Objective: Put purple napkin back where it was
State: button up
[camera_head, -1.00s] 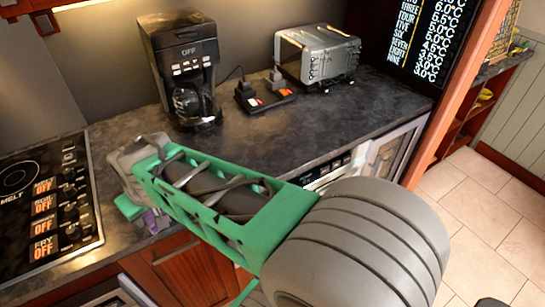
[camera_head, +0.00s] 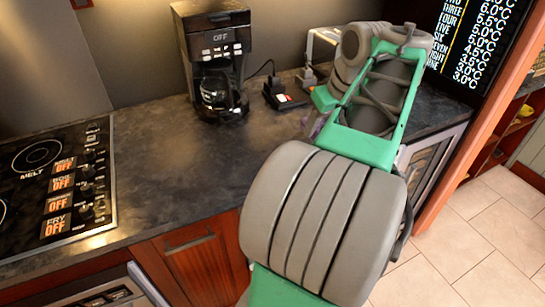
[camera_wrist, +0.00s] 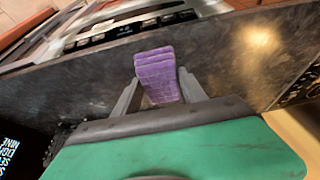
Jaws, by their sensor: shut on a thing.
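The purple napkin (camera_wrist: 156,70) is a folded, layered block between the two grey fingers of my gripper (camera_wrist: 158,88) in the wrist view. My gripper is shut on it. In the head view, only a small bit of the purple napkin (camera_head: 319,125) shows at the left side of my green and grey arm. It is over the right part of the dark countertop (camera_head: 185,165), near the front of the toaster. My arm hides most of it. I cannot tell whether the napkin touches the counter.
A coffee maker (camera_head: 213,60) stands at the back. Salt-and-pepper-like shakers on a small black stand (camera_head: 285,96) are right of it. The toaster (camera_head: 318,42) is mostly hidden behind my arm. A stovetop (camera_head: 50,185) is at left. The middle counter is clear.

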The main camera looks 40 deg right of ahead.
jog(key=w+a+f, duration=0.1)
jog(key=w+f, duration=0.2)
jog(key=w, duration=0.1)
jog(key=w+a+f+b, duration=0.1)
jog(key=w+f, duration=0.3)
jog(key=w, duration=0.1)
jog(key=w+a+f+b, duration=0.1)
jog(key=w+a+f, duration=0.1)
jog(key=w+f, duration=0.1)
jog(key=shift+w+f, duration=0.15)
jog(key=shift+w, duration=0.55)
jog(key=shift+d+f, duration=0.15)
jog(key=shift+f, duration=1.15)
jog(key=shift+f+b, duration=0.25)
jog(key=shift+b, duration=0.1)
jog(key=o, duration=1.3)
jog(key=shift+r, duration=0.1)
